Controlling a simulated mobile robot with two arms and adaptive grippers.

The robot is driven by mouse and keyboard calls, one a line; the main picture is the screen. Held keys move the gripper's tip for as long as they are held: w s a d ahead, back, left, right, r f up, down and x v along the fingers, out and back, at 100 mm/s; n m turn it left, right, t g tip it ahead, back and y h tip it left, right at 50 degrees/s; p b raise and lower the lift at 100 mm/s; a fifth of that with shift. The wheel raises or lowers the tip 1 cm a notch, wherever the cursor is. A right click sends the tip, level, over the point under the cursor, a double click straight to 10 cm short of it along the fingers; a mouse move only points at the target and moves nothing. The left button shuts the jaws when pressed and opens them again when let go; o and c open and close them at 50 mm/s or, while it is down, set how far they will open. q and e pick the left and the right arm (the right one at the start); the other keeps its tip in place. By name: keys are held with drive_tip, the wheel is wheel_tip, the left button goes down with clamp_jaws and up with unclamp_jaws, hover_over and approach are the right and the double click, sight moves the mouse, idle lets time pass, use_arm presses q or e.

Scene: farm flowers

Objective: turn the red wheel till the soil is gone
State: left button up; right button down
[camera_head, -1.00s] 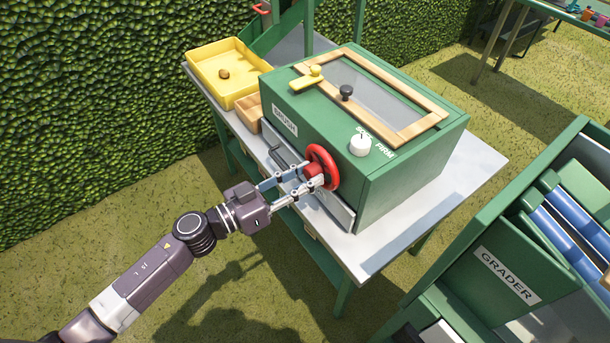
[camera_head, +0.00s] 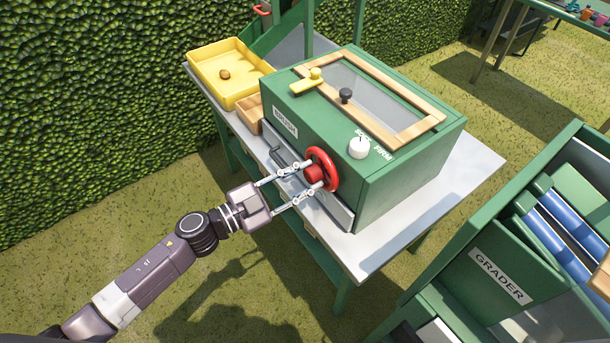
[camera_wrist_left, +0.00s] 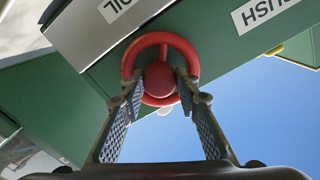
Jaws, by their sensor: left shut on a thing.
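The red wheel (camera_head: 330,165) sits on the front face of a green box machine with a BRUSH label (camera_head: 285,124). My left gripper (camera_head: 309,178) reaches it from the front, its two fingers on either side of the red hub and shut on it. In the left wrist view the fingertips flank the round hub (camera_wrist_left: 159,80) inside the ring of the wheel (camera_wrist_left: 161,40). No soil can be made out through the dim window (camera_head: 375,98) in the machine's top. My right gripper is not in view.
A yellow tray (camera_head: 208,85) with a small brown lump (camera_head: 225,74) stands at the table's back left. A green grader (camera_head: 470,295) stands at the right.

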use_arm(q)
drive_tip(key=m, duration=0.4)
drive_tip(key=shift+m, duration=0.3)
drive_tip(key=m+b, duration=0.1)
drive_tip(key=m, duration=0.4)
drive_tip(key=m+b, duration=0.2)
drive_tip(key=m, duration=0.3)
drive_tip(key=shift+m+y, duration=0.3)
drive_tip(key=m+b, duration=0.2)
drive_tip(key=m, duration=0.3)
drive_tip(key=shift+m+t, duration=0.3)
drive_tip(key=shift+m, duration=0.4)
drive_tip(key=o, duration=1.2)
drive_tip(key=shift+r, duration=0.1)
drive_tip(key=shift+c, duration=0.2)
